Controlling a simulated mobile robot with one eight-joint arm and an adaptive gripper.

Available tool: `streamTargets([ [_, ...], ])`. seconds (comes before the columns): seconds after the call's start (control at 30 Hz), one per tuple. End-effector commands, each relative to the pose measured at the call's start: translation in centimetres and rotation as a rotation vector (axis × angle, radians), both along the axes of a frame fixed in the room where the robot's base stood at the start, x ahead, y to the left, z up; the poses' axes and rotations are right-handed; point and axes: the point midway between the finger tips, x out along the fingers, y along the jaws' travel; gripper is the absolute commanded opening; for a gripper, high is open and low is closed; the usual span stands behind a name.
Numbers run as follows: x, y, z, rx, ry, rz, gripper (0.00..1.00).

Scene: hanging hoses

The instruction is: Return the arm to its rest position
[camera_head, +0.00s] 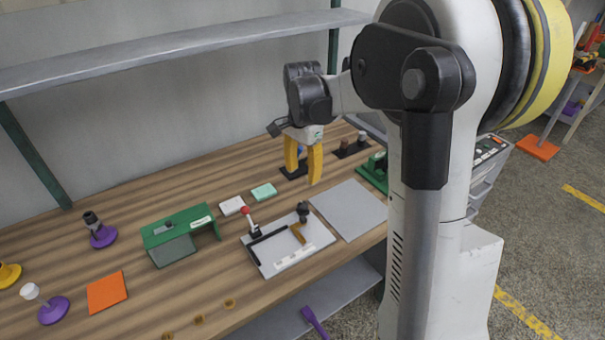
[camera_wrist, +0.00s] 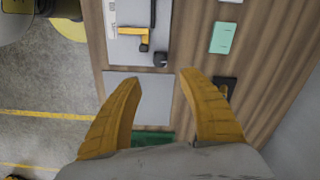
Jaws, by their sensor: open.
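My gripper (camera_head: 303,170) has two yellow fingers and hangs over the wooden workbench (camera_head: 60,235), pointing down. In the wrist view my gripper (camera_wrist: 160,82) is open, with nothing between its fingertips. Below it in that view is a flat grey plate (camera_wrist: 150,88). My arm reaches across the bench from the right, bent at the elbow, with the fingers above the bench top. Parts of the bench behind my arm are hidden.
A white board (camera_head: 290,258) with a red-knobbed lever is in front of my gripper. A green stand (camera_head: 180,228), a mint block (camera_head: 263,191) and an orange square (camera_head: 107,292) lie left. A grey shelf (camera_head: 180,45) runs above the bench. Open floor is at the right.

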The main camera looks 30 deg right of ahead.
Motion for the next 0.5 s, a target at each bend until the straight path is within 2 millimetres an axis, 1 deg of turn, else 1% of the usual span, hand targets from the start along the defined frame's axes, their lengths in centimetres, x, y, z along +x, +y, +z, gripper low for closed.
streamTargets([
  [0.23,0.0,0.0,0.0,0.0,0.0,0.0,0.49],
  [0.33,-0.3,0.4,0.4,-0.003,-0.01,0.021,0.49],
  [0.43,-1.3,1.8,1.8,-0.015,-0.047,0.104,0.49],
  [0.5,-2.6,3.3,3.2,-0.032,-0.09,0.2,0.49],
])
